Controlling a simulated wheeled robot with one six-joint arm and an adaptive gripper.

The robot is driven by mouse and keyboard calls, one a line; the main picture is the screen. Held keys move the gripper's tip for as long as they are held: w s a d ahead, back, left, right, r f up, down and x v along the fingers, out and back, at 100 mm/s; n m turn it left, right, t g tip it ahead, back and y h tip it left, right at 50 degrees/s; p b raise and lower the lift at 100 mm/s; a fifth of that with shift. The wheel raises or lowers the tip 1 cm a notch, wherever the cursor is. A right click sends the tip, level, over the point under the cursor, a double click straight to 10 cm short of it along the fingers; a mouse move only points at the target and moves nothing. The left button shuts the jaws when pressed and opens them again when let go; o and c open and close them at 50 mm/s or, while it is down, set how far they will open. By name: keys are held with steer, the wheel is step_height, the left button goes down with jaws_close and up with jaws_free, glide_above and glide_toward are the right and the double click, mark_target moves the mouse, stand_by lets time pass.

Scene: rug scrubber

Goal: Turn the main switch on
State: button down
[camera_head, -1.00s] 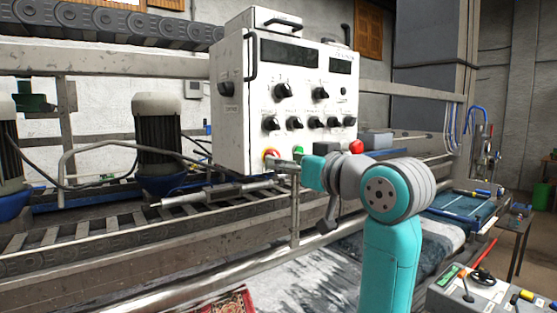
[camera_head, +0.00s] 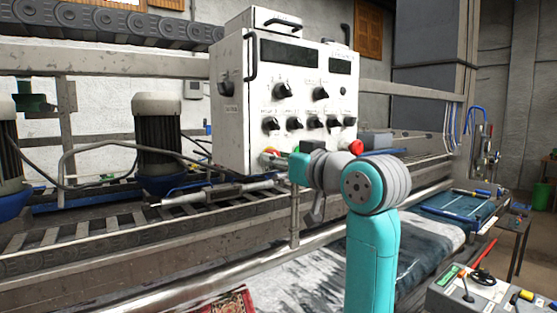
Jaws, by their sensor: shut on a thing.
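The white control box (camera_head: 232,130) stands on the machine frame in the middle of the view. The main switch (camera_head: 270,150), a red and yellow knob, is low on its front, at the left corner. My gripper (camera_head: 274,160) is at this knob and shut on it. The fingers are small and partly hidden by my teal wrist, and they cover part of the knob. The exact angle of the knob cannot be told.
Several black knobs (camera_head: 282,89) and dark displays are on the box front. A red button (camera_head: 356,147) is to the right of my wrist. A silver tool (camera_head: 203,196) lies on the rail below. A control desk (camera_head: 478,293) stands at the lower right.

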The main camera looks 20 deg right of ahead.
steer(key=shift+m, duration=0.3)
steer(key=shift+a+m, duration=0.1)
steer(key=shift+m, duration=7.5)
steer(key=c, duration=0.8)
jaws_free()
steer(key=shift+s, duration=0.1)
